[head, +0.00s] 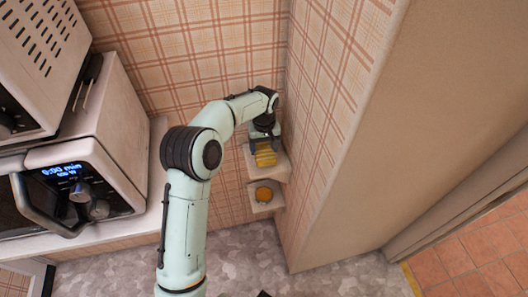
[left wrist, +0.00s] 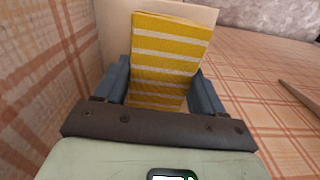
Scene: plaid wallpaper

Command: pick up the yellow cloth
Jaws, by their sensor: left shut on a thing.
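The yellow cloth (head: 265,155) with pale stripes is at the small upper corner shelf (head: 282,166) in the head view. It also shows large in the left wrist view (left wrist: 168,55), between the two dark fingers of my left gripper (left wrist: 160,90). My left gripper (head: 264,140) is shut on the cloth, right in the corner by the plaid walls. The gripper hides part of the cloth in the head view. I cannot tell whether the cloth still touches the shelf. My right gripper is not in view.
A lower corner shelf (head: 265,208) holds a round orange thing (head: 264,194). Plaid walls close in on both sides of the shelves. A microwave-like appliance (head: 85,185) stands on a counter at the left. The grey floor (head: 240,255) below is clear.

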